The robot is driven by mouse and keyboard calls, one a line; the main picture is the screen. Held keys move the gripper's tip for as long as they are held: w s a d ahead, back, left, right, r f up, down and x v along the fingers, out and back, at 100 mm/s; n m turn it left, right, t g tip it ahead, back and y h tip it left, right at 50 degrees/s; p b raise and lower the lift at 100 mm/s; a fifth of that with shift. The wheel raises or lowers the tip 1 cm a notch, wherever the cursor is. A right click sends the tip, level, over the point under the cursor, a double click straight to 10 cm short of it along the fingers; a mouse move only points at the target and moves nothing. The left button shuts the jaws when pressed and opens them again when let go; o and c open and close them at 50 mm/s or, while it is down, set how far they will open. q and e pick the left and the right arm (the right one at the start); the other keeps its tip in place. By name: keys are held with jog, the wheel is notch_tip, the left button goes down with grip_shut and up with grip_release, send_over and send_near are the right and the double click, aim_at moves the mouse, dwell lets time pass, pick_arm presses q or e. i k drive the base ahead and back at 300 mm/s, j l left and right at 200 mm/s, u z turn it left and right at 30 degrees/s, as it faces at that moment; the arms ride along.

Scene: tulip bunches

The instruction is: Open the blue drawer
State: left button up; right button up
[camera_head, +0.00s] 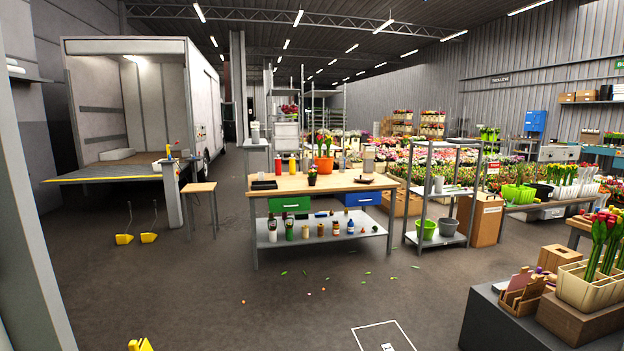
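The blue drawer (362,199) sits under the right part of the wooden-topped workbench (325,184). It looks shut, but it is small and far off, so a slight gap cannot be ruled out. A green drawer (289,204) sits under the left part of the same bench. Neither of my grippers is in view, so nothing of mine shows near the blue drawer.
A grey shelf rack (447,190) stands right of the bench. A wooden stool (199,188) stands to its left. Green scraps (304,272) lie on the floor in front. The left-centre floor is mostly clear.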

aim_at(372, 198)
jog(key=i+l+z, duration=0.1)
jog(key=i, duration=0.45)
jog(key=i+j+u, duration=0.15)
jog(key=i, duration=0.8)
jog(key=i+l+u, duration=0.15)
jog(key=i, duration=0.75)
jog(key=i+u, duration=0.1)
jog(key=i, duration=0.85)
jog(key=i+l+z, duration=0.15)
jog(key=i+z, duration=0.3)
jog(key=i, duration=0.15)
jog(key=i+z, duration=0.45)
jog(key=i, duration=0.15)
jog(key=i+j+z, duration=0.25)
jog(key=i+z, duration=0.2)
jog(key=i, duration=0.1)
